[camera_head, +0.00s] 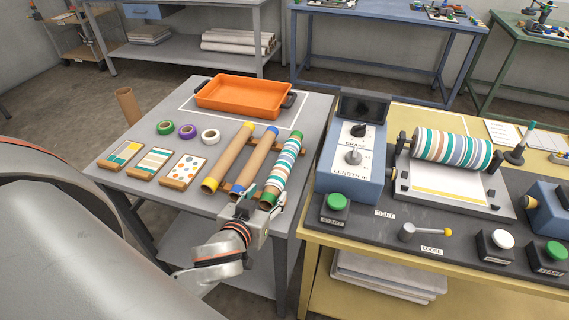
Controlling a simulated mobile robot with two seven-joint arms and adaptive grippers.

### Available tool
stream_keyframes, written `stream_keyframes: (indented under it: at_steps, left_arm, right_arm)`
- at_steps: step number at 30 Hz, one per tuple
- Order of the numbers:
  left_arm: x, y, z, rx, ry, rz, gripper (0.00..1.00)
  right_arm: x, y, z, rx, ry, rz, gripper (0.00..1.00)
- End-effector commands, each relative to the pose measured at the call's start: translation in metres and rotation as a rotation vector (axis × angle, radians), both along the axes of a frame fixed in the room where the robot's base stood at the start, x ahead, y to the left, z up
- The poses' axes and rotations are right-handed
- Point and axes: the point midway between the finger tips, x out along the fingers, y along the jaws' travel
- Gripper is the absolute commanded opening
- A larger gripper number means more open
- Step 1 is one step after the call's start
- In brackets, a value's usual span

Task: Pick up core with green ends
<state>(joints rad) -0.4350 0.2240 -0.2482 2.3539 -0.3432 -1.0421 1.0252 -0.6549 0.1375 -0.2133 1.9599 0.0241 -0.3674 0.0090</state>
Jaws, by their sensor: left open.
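The core with green ends (283,168) lies on the right of three cores on the grey table. It is wrapped in a striped sheet of teal, white, brown and blue, and its far end shows a green band. My left gripper (262,197) is open at its near end, at the table's front edge. The fingers partly cover that end, and I cannot tell if they touch it. The core with blue ends (256,158) and the core with yellow ends (229,156) lie to the left, both bare brown. My right gripper is out of view.
An orange tray (243,109) stands at the back of the table. Tape rolls (187,131) and pattern cards (151,161) lie to the left. The blue control box (350,178) and press roller (452,147) stand on the yellow bench close to the right.

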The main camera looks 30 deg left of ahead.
Motion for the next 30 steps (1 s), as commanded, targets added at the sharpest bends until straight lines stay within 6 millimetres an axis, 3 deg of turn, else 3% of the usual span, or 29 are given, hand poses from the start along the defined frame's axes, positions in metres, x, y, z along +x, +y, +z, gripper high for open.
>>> stream_keyframes:
  at_steps: [13,23,28,30]
  left_arm:
    - [0.048,0.006,-0.011,0.002,-0.001,-0.001,0.49]
    - [0.055,0.007,-0.014,-0.001,0.0,0.0,0.49]
    - [0.055,0.007,-0.014,-0.001,0.0,0.0,0.1]
    - [0.055,0.007,-0.014,-0.001,0.0,0.0,0.07]
  right_arm:
    - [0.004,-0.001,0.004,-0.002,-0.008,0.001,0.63]
    - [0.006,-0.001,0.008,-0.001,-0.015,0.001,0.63]
    - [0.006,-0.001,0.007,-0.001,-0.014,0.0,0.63]
    - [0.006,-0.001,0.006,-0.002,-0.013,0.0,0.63]
